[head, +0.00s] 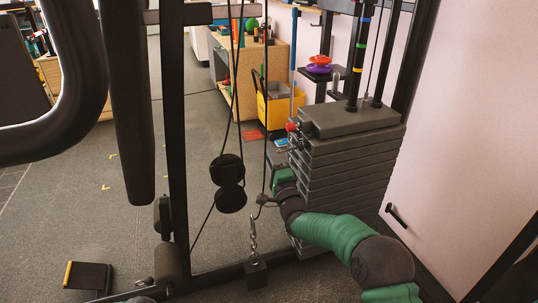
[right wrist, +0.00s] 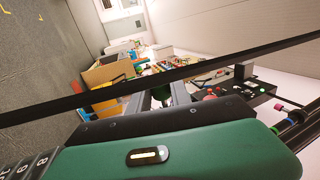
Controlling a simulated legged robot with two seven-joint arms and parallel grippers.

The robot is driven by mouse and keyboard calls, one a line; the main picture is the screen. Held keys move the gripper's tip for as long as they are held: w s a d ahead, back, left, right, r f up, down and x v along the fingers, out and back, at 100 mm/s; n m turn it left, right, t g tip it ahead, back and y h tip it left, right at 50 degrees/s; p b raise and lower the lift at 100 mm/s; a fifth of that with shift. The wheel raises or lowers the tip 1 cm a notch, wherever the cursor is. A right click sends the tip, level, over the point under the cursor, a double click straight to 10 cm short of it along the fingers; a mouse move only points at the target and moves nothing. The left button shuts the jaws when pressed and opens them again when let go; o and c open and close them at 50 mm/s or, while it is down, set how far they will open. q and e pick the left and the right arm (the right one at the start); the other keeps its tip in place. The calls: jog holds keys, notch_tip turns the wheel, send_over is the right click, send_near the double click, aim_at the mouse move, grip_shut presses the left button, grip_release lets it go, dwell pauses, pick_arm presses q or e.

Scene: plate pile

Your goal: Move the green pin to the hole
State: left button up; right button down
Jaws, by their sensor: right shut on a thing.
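The weight stack (head: 345,160) of dark grey plates stands right of centre in the head view. My right gripper (head: 282,152) is at the stack's left side, near its upper plates. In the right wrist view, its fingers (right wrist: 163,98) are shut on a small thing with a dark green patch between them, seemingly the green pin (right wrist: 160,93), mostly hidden. A red knob (head: 291,127) sits at the top plate, just above the gripper. Number labels (right wrist: 25,168) show on the plates in the wrist view. I cannot make out the hole. My left gripper is out of view.
A black upright (head: 175,130), cables and a round pulley (head: 229,184) stand left of the stack. A chain with a block (head: 256,272) hangs in front. A yellow bucket (head: 280,105) stands behind. A black bar crosses the wrist view (right wrist: 90,98).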

aim_at(279, 152)
jog(key=shift+w+d, duration=0.2)
jog(key=shift+d, duration=0.4)
jog(key=shift+w+d, duration=0.2)
jog(key=shift+d, duration=0.4)
dwell(0.5)
jog(key=shift+w+d, duration=0.1)
jog(key=shift+d, duration=0.2)
